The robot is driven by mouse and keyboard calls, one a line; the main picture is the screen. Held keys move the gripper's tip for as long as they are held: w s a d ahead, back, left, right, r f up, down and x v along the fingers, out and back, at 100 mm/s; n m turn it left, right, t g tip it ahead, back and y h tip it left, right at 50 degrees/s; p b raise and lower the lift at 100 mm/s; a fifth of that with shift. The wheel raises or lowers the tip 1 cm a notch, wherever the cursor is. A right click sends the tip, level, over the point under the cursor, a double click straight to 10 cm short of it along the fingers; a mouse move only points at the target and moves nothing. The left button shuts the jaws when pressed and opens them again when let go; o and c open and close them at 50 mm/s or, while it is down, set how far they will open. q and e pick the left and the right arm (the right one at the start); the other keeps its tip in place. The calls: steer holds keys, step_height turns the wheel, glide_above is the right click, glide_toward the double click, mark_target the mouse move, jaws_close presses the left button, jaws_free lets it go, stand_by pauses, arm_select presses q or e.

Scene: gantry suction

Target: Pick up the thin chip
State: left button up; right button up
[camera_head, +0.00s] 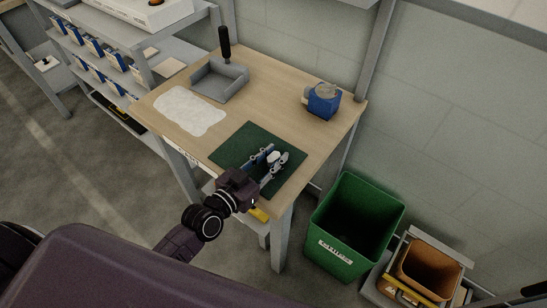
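A dark green mat (234,147) lies on the near right part of the wooden workbench (262,94). My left gripper (276,156) is over the mat, with its two fingers apart and pointing away from me. A small pale shape shows by the fingertips. I cannot tell whether it is part of the gripper or a thing on the mat. I cannot make out the thin chip; the fingers cover part of the mat. My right gripper is not in view.
A grey open tray (222,88), a dark-handled tool (225,46), a whitish sheet (188,110) and a blue device (323,101) are on the bench. A green bin (341,257) and a brown bin (425,272) stand right of it. Shelves with small boxes stand left.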

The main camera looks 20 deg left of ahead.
arm_select(q)
steer(key=c, duration=0.4)
steer(key=shift+o, duration=0.2)
steer(key=shift+r, duration=0.1)
